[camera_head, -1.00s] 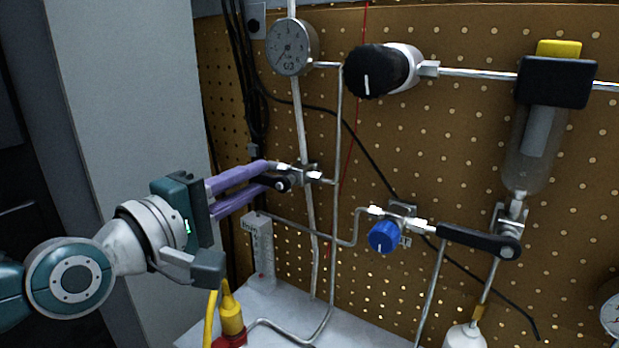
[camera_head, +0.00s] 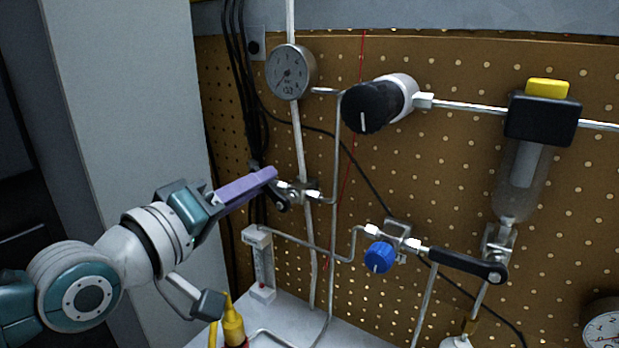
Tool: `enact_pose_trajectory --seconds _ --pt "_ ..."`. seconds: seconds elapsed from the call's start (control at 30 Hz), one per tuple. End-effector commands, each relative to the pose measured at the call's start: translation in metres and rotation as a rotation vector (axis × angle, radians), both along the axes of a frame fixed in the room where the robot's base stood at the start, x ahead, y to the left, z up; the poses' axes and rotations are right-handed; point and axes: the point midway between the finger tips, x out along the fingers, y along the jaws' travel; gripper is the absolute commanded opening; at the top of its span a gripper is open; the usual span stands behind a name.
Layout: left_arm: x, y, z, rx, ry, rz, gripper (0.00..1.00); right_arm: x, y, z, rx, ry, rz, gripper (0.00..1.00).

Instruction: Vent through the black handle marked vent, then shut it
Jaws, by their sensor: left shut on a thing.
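A small black handle (camera_head: 280,203) sits on a metal valve (camera_head: 303,191) below the round gauge. Its marking cannot be read. My left gripper (camera_head: 272,176) comes in from the left, with its purple fingers shut on the handle's free end. The fingers hide that end. The handle slopes up and left from its pivot. Another, longer black handle (camera_head: 462,263) lies nearly level on the valve at lower right, with no gripper near it. My right gripper is not in view.
A blue knob (camera_head: 379,257) and a large black knob (camera_head: 371,107) are to the right. The round gauge (camera_head: 290,72) is above. A flowmeter (camera_head: 260,262) stands below my fingers, beside thin metal tubes. A clear bowl filter (camera_head: 519,180) hangs at right.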

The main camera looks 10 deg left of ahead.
Motion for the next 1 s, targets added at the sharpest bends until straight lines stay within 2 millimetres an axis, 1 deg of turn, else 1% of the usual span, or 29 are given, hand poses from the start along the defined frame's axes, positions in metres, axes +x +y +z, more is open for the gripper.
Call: enact_pose_trajectory --seconds 0.03,0.5,0.8,1.0 --pt "0.0 -0.001 0.005 0.038 -0.015 0.0 0.0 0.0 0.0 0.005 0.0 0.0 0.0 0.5" --pt "-0.005 -0.015 0.014 0.458 -0.167 0.001 0.0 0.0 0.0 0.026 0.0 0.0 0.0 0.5" --pt "-0.008 -0.024 0.017 0.687 -0.252 0.001 0.0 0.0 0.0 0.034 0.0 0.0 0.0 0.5" --pt "-0.01 -0.028 0.017 0.792 -0.289 0.001 0.0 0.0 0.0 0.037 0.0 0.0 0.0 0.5"
